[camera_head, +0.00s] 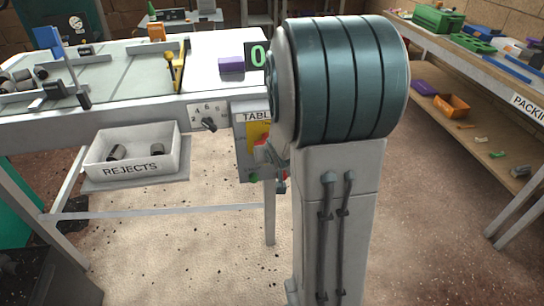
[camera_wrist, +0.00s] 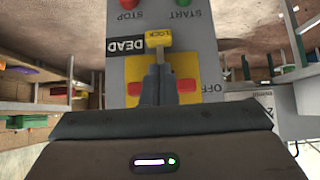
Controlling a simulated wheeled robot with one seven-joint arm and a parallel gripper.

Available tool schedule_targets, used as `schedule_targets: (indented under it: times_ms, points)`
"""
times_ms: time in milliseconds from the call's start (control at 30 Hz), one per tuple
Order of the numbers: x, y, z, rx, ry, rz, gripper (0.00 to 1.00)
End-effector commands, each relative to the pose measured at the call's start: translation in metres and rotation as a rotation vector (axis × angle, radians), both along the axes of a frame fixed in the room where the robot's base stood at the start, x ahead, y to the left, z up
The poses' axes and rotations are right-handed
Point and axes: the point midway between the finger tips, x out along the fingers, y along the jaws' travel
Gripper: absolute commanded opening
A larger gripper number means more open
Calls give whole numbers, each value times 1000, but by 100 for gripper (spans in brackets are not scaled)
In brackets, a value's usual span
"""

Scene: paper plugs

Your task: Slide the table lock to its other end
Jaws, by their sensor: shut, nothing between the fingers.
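The table lock is a yellow tab marked LOCK (camera_wrist: 158,38) on the grey control box (camera_wrist: 205,60), which appears upside down in the wrist view. A black label reading DEAD (camera_wrist: 125,48) is beside the tab. My gripper (camera_wrist: 158,72) is shut and empty, its dark fingertips right at the tab; whether they touch it I cannot tell. Behind the fingers is a yellow plate with a red part (camera_wrist: 187,86), partly covered. In the head view the box, labelled TABLE (camera_head: 243,145), hangs below the table's right end; my arm hides the lock there.
A green START button (camera_wrist: 184,3) and a red STOP button (camera_wrist: 128,4) sit near the lock. A REJECTS tray (camera_head: 172,163) and a dial (camera_head: 208,122) are left of the box. A packing bench (camera_head: 470,62) stands to the right, with open floor before it.

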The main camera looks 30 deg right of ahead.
Motion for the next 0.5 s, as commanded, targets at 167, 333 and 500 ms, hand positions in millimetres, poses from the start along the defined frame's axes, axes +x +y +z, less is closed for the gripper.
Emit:
schedule_targets:
  times_ms: [167, 333, 500]
  points:
    - [19, -5, -22, -1, 3, 1, 0]
    - [33, -10, -37, -1, 3, 0, 0]
    - [43, -13, -46, -1, 2, 0, 0]
